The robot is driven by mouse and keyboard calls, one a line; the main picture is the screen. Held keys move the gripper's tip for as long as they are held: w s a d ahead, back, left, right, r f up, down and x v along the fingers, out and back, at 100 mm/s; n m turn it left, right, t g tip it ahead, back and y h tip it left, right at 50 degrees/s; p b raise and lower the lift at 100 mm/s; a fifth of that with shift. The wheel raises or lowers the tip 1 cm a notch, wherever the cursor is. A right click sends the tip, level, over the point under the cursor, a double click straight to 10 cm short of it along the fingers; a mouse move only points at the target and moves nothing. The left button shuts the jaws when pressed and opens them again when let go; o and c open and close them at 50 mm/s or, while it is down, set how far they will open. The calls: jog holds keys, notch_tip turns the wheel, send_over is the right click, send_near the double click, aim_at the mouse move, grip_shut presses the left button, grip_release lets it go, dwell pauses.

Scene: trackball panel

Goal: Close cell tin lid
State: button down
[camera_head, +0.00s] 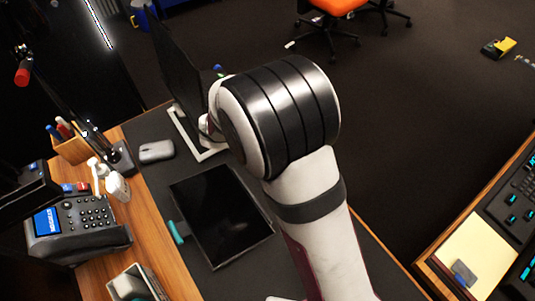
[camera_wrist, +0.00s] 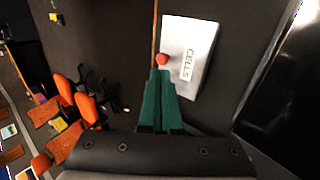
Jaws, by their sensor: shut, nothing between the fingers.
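The cell tin shows in the wrist view as a pale grey, flat rectangular panel (camera_wrist: 193,50) marked "CELLS". A red round knob (camera_wrist: 162,59) sits at its left edge. My gripper (camera_wrist: 160,72) has green fingers that are shut together and empty. The fingertips are just below the red knob in the picture and overlap the tin's lower left part; I cannot tell whether they touch. Whether the panel is the lid, and how far it is open, is not clear. In the head view neither the tin nor my gripper can be made out, and my arm covers the middle.
The head view shows a desk with a phone (camera_head: 75,228), a dark tablet (camera_head: 222,215), a mouse (camera_head: 156,151), a monitor (camera_head: 175,75) and a pen holder (camera_head: 72,149). A second panel with a yellow sheet (camera_head: 475,252) stands at right. Orange chairs (camera_wrist: 88,108) are at left in the wrist view.

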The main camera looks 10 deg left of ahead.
jog(key=w+d+g+y, duration=0.1)
jog(key=w+d+f+g+y, duration=0.1)
jog(key=shift+w+f+g+y, duration=0.1)
jog(key=shift+g+y, duration=0.2)
jog(key=shift+g, duration=0.1)
jog(key=shift+w+d+f, duration=0.4)
jog(key=shift+d+f, duration=0.1)
jog(key=shift+f, duration=0.1)
jog(key=shift+w+d+f, duration=0.4)
jog(key=shift+d+f, duration=0.05)
jog(key=shift+f, duration=0.15)
jog(key=shift+f, duration=0.2)
jog(key=shift+r, duration=0.15)
notch_tip(320, 180, up, 14)
jog(key=s+d+r+m+g+y, duration=0.15)
jog(key=s+d+m, duration=0.25)
jog(key=s, duration=0.4)
jog(key=s+d+r+m+g+y, duration=0.1)
jog(key=s+d+r+m, duration=0.3)
jog(key=s, duration=0.4)
jog(key=s+f+m+y, duration=0.1)
jog(key=s+f+m, duration=0.2)
jog(key=s, duration=0.9)
jog(key=m, duration=0.3)
jog(key=shift+s+m+y, duration=0.3)
jog(key=shift+s+y, duration=0.05)
jog(key=shift+s, duration=0.05)
jog(key=shift+d, duration=0.1)
